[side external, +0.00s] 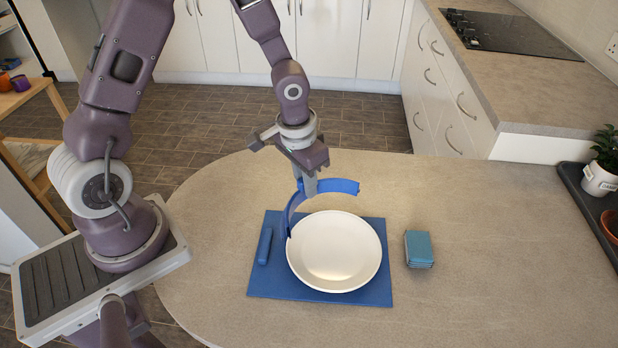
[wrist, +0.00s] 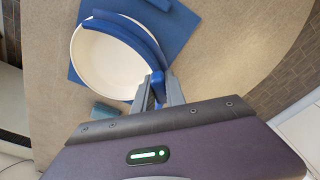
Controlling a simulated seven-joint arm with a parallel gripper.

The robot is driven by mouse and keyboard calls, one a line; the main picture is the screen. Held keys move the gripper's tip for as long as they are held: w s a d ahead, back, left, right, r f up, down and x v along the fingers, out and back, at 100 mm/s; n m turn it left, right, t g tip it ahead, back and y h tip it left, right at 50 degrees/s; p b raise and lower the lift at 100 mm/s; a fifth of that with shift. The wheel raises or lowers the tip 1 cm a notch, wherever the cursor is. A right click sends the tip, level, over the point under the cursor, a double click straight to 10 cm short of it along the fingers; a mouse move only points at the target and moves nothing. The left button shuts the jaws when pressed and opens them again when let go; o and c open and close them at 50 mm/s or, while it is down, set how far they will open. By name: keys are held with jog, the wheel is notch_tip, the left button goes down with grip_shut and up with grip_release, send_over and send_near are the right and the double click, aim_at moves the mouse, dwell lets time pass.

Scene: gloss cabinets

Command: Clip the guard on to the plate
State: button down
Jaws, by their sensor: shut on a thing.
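The white plate (side external: 335,262) lies on a blue mat (side external: 375,295); it also shows in the wrist view (wrist: 95,68). The guard (side external: 342,186) is a curved blue band. My gripper (side external: 308,186) is shut on the guard and holds it at the plate's far side. One end of the guard reaches down close to the plate's left rim, and the other end sticks out to the right above the table. In the wrist view the guard (wrist: 135,38) arcs over part of the plate's rim. I cannot tell whether it touches the rim.
A dark blue rolled item (side external: 264,246) lies on the mat left of the plate. A teal folded stack (side external: 418,249) sits right of the mat. A dark tray with a potted plant (side external: 601,165) stands at the right edge. The table around the mat is otherwise clear.

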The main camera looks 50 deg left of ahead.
jog(key=shift+f, duration=3.2)
jog(key=shift+f, duration=0.95)
dwell(0.4)
jog(key=c, duration=1.3)
grip_release()
jog(key=shift+r, duration=0.1)
notch_tip(320, 180, up, 15)
jog(key=s+a+t, duration=0.1)
jog(key=s, duration=0.1)
jog(key=s+d+r+t, duration=0.2)
jog(key=s+r+t, duration=0.1)
jog(key=s+r, duration=1.3)
jog(key=shift+s+d+r, duration=0.35)
jog(key=shift+s+d, duration=0.05)
